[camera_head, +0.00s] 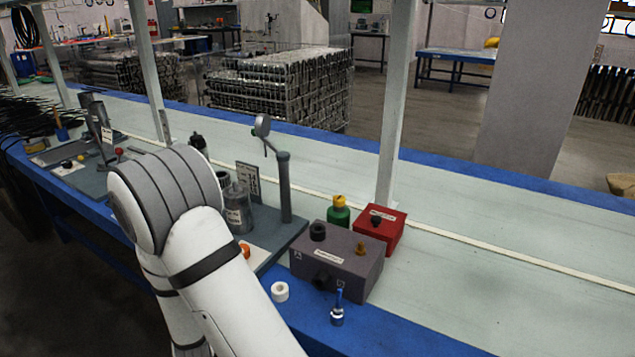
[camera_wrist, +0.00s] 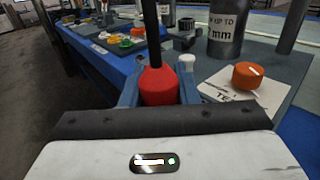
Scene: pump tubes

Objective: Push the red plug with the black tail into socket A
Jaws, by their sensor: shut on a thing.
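In the wrist view, my gripper (camera_wrist: 160,84) is shut on the red plug (camera_wrist: 160,86). The plug's black tail (camera_wrist: 152,35) points up and away from the jaws. In the head view my arm hides the gripper and the plug. A grey-purple box (camera_head: 355,277) stands on the table right of my arm. A small letter that looks like A (camera_head: 298,256) is on the left of its front face. A dark round fitting (camera_head: 322,280) sticks out of the front. I cannot tell which opening is socket A.
A blue and silver piece (camera_head: 337,312) and a white ring (camera_head: 280,291) lie before the box. A red box (camera_head: 380,236) and a green bottle (camera_head: 339,214) stand behind it. An orange cap (camera_wrist: 249,76) and a grey cylinder (camera_wrist: 227,30) stand near my gripper. The right table is clear.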

